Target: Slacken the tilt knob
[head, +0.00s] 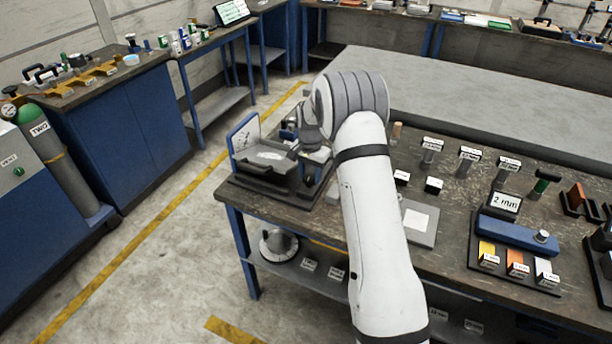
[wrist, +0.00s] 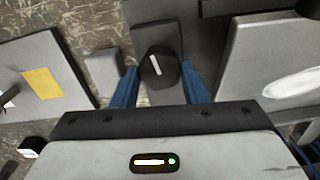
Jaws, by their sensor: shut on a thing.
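The tilt knob (wrist: 158,68) is a dark, faceted knob with a white line on its face, seen in the wrist view. My gripper (wrist: 160,82) has its two blue fingers on either side of the knob, shut on it. The white line stands nearly upright in the picture, leaning slightly left. In the head view my white arm reaches to the left end of the workbench, beside a dark fixture (head: 267,174) with an upright blue-edged panel. My wrist and arm hide the knob and most of the gripper there.
In the wrist view a plate with a yellow patch (wrist: 42,84) lies at left and a grey plate with a white oval (wrist: 290,82) at right. The bench (head: 455,215) holds labelled blocks and a blue 2 mm device (head: 518,233). A grey slab (head: 470,100) lies behind.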

